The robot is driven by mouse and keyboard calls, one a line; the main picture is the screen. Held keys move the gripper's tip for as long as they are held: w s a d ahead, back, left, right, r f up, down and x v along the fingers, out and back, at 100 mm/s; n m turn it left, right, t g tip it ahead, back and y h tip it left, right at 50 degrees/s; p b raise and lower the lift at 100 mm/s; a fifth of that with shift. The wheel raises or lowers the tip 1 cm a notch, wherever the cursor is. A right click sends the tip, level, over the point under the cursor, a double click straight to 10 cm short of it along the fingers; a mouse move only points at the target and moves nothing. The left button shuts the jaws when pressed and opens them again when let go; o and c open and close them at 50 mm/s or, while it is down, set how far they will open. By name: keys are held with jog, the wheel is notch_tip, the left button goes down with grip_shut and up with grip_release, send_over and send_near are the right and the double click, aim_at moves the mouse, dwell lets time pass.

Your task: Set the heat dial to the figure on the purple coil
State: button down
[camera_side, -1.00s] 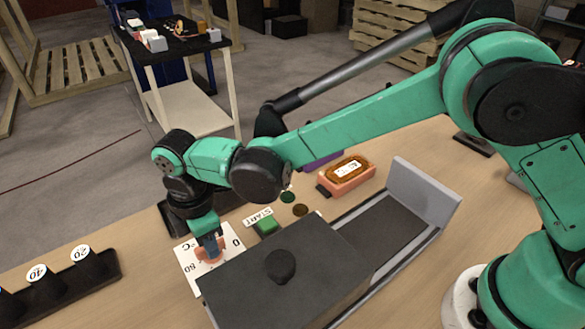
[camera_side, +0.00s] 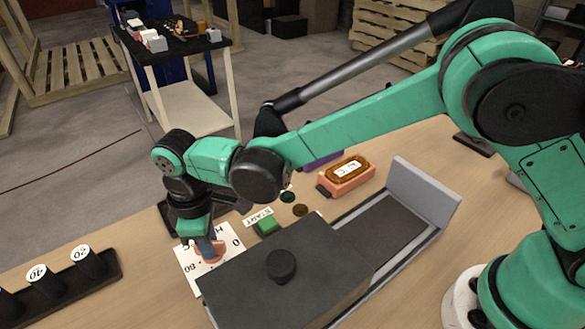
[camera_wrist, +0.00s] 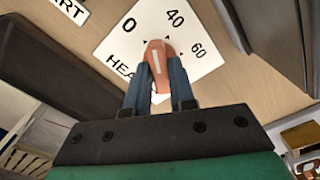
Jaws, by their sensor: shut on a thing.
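The heat dial (camera_wrist: 156,56) is a salmon knob with a white pointer line, set on a white scale card (camera_wrist: 108,46). In the wrist view the card shows 0, 40, 60 and part of the word HEAT. The pointer line aims up and slightly left, between 0 and 40. My gripper (camera_wrist: 158,82) is shut on the dial, one blue-grey finger on each side. The dial also shows in the side view (camera_side: 215,251), partly hidden by my gripper. A purple object (camera_side: 322,161) is mostly hidden behind my arm; no figure on it is visible.
A green button (camera_side: 266,227) with a START label is right of the card. A dark box with a black knob (camera_side: 281,266) stands close in front. A salmon block (camera_side: 347,181) carries a brown labelled coil. A black rack (camera_side: 75,281) with numbered posts is at left.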

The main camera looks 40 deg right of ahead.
jog(key=m, duration=0.4)
jog(key=shift+m, duration=0.4)
jog(key=m, duration=0.9)
jog(key=shift+m, duration=1.9)
jog(key=c, duration=0.7)
grip_release()
jog(key=shift+c, duration=0.2)
